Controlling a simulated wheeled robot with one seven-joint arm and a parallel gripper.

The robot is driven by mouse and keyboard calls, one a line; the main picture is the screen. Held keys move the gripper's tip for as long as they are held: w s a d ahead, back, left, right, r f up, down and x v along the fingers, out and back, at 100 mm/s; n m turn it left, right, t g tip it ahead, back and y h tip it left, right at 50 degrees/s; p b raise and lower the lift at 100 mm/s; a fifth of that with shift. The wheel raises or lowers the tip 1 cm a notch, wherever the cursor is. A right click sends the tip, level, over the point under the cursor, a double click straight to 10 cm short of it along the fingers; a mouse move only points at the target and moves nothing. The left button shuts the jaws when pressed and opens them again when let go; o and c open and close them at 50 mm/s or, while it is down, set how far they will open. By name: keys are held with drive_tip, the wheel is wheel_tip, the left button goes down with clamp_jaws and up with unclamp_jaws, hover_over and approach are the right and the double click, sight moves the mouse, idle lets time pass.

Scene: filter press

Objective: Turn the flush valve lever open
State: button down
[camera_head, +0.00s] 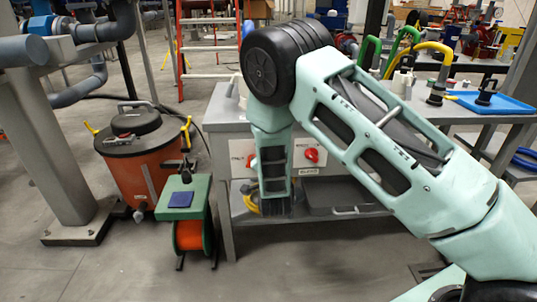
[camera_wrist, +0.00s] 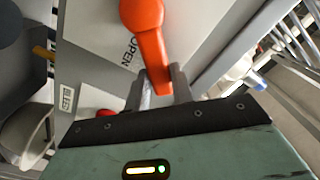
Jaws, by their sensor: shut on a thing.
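The orange-red lever (camera_wrist: 150,45) fills the top middle of the wrist view, with its round hub at the top and its arm running down between my fingers. My gripper (camera_wrist: 163,88) is shut on the lower end of this lever, one grey finger on each side. The word OPEN is printed on the grey panel (camera_wrist: 95,52) just left of the lever. In the head view my gripper (camera_head: 274,208) hangs in front of the bench's panel, and my arm hides part of that panel.
A red knob (camera_head: 311,155) shows on the panel right of my wrist. Another red part (camera_wrist: 107,113) lies near my gripper body. An orange-brown drum (camera_head: 140,165) and a green-topped reel (camera_head: 185,198) stand left of the bench (camera_head: 222,120). Open floor lies in front.

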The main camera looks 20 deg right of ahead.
drive_tip(key=c, duration=1.2)
unclamp_jaws()
drive_tip(key=shift+f, duration=0.1)
drive_tip(key=p+v, duration=0.2)
drive_tip(key=v, duration=1.5)
drive_tip(key=shift+s, duration=0.25)
drive_tip(key=shift+w+a, duration=0.1)
drive_tip(key=shift+a, duration=0.05)
